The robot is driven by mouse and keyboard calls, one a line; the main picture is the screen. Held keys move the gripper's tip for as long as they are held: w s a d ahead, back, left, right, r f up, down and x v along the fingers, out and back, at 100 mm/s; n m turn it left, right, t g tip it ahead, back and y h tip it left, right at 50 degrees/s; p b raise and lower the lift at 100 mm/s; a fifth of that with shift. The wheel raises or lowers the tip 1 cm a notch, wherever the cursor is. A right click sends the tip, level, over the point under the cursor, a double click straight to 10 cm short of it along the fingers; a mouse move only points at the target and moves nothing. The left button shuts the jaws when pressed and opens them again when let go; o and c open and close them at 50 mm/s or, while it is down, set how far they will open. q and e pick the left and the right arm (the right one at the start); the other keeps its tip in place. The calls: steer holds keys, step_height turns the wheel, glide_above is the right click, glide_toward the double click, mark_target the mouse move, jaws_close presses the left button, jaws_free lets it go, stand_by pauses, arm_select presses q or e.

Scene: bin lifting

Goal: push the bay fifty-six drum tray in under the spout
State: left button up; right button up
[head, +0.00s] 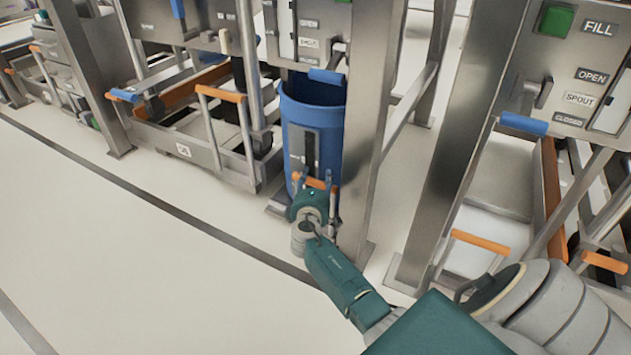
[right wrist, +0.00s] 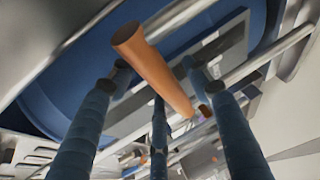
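A blue drum (head: 313,120) stands upright in the middle bay of the head view, beneath a spout panel. An orange handle (head: 316,182) is low at its front; the tray under the drum is mostly hidden by the drum and my arm. My right gripper (head: 313,197) is at this handle. In the right wrist view the orange handle (right wrist: 152,65) runs between the spread blue-grey fingers of my right gripper (right wrist: 160,80), which look open around it, not closed on it. I cannot read a bay number for this tray. My left gripper is not in view.
A steel post (head: 375,120) stands close to the right of the drum. The left bay has an empty tray frame with an orange handle (head: 220,94). The right bay has a panel marked FILL, OPEN, SPOUT and CLOSED (head: 580,75). Open white floor (head: 120,260) lies at left.

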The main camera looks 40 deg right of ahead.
steer(key=shift+a, duration=0.15)
steer(key=shift+s+a, duration=0.25)
steer(key=v, duration=1.1)
steer(key=shift+r, duration=0.15)
steer(key=shift+d, duration=0.1)
